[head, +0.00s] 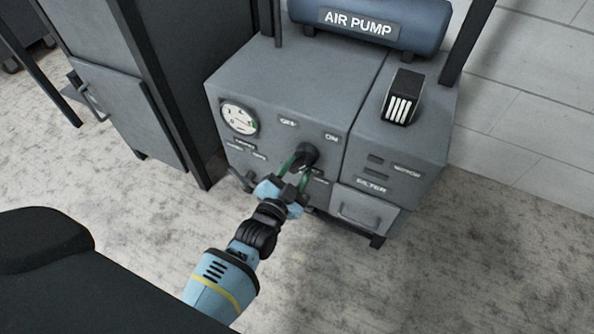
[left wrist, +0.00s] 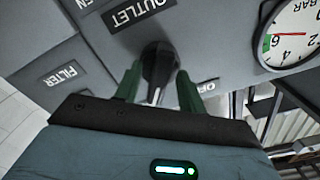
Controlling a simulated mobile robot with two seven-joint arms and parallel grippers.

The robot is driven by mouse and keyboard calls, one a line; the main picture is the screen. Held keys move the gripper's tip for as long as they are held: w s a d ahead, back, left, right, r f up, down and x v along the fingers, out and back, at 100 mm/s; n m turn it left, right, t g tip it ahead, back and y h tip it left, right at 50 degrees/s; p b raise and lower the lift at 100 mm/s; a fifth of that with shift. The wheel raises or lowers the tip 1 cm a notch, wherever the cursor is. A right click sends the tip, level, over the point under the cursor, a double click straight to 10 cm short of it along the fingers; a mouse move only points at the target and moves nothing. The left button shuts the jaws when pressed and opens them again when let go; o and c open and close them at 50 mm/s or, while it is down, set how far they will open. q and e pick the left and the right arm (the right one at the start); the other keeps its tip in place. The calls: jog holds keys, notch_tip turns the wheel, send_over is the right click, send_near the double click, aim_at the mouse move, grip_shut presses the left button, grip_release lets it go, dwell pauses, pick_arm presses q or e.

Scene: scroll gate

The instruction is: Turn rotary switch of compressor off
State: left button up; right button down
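The compressor (head: 285,80) is a grey cabinet with a blue tank marked AIR PUMP on top. Its black rotary switch (head: 307,154) sits on the front panel below the OFF label (head: 288,121) and the ON label (head: 331,138). My left gripper (head: 297,168) is at the switch, with one green finger on each side of it. In the left wrist view the switch (left wrist: 158,62) stands between the fingers, with a white mark on it. The fingers are spread and small gaps seem to show beside the switch; contact is unclear. My right gripper is not in view.
A round pressure gauge (head: 239,119) is on the panel left of the switch; it also shows in the left wrist view (left wrist: 291,36). A FILTER drawer (head: 366,208) is at lower right. A dark cabinet (head: 125,110) stands to the left. The floor in front is clear.

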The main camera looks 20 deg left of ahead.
pick_arm(q)
jog(key=shift+w, duration=0.1)
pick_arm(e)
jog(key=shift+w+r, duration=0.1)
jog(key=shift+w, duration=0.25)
pick_arm(q)
grip_shut()
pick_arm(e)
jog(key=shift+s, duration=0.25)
